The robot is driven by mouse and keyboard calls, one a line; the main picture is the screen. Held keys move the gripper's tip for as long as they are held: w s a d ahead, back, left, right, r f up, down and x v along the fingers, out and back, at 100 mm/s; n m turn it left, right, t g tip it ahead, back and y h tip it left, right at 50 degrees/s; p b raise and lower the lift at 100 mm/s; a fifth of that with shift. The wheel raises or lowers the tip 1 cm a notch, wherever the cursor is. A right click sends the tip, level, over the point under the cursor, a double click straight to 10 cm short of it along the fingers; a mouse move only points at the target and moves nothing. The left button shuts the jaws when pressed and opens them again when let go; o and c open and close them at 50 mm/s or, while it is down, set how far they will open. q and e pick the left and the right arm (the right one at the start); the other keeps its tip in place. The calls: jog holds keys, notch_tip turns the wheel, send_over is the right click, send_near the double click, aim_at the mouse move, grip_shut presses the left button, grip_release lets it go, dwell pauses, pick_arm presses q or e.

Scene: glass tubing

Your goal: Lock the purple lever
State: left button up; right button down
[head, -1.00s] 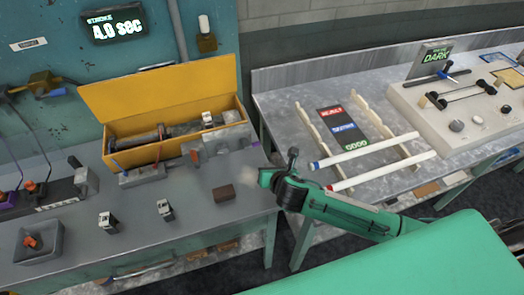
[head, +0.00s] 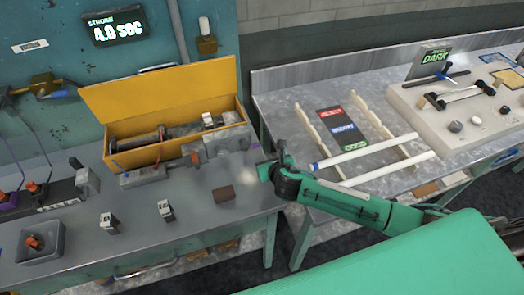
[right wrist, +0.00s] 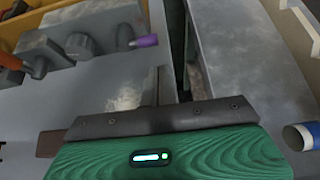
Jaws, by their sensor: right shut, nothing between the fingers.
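The purple-tipped lever (right wrist: 146,41) shows in the right wrist view, sticking out from the right end of a grey block (right wrist: 75,50) with a round knob. In the head view that block (head: 222,145) stands at the bench's right end, in front of the yellow box. My right gripper (head: 263,170) is shut and empty, just to the right of and nearer than the block. It is apart from the lever in the wrist view. My left gripper is not in view.
A brown block (head: 224,193) and two small switch-like pieces (head: 166,210) lie on the left bench. A gap separates this bench from the right one, which holds white tubes (head: 365,150) on wooden rails and a pale control box (head: 460,118).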

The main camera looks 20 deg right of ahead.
jog(key=shift+p+x, duration=0.5)
jog(key=shift+x, duration=2.8)
jog(key=shift+w, duration=0.1)
